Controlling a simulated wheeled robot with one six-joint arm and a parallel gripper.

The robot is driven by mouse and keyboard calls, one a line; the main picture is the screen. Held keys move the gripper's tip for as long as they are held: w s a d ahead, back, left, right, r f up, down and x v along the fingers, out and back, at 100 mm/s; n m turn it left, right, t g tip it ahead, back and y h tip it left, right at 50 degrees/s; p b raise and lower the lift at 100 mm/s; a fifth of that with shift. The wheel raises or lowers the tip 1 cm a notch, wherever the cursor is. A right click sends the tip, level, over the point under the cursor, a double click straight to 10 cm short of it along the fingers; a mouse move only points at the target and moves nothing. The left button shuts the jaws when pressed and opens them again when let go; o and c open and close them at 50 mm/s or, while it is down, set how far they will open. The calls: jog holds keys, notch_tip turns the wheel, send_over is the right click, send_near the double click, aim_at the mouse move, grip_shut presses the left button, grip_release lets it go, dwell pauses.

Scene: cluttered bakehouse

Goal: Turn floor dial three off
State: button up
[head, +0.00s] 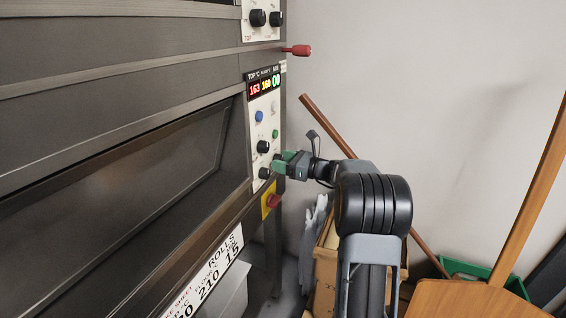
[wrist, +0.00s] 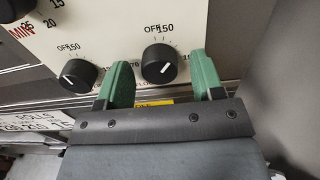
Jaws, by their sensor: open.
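The oven's control panel (head: 256,158) is on the right of the oven front in the head view. In the wrist view two black round dials sit side by side, each under an "OFF" and "150" scale: the left dial (wrist: 79,75) and the right dial (wrist: 160,64). Each has a short white mark on its face. My gripper (wrist: 162,72) is open, its green fingers on either side of the right dial; I cannot tell whether they touch it. In the head view my gripper (head: 281,161) is at the panel's lower right and hides part of it. The dial number is not readable.
A red-handled lever (head: 297,50) sticks out above the panel, and a red knob on yellow (head: 271,201) sits below it. A wooden pole (head: 325,125) leans behind my arm. A wooden board (head: 470,298) and green crate (head: 465,268) are at the lower right.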

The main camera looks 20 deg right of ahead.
jog(key=c, duration=0.9)
jog(key=shift+n+b, duration=3.15)
jog(key=shift+n, duration=0.75)
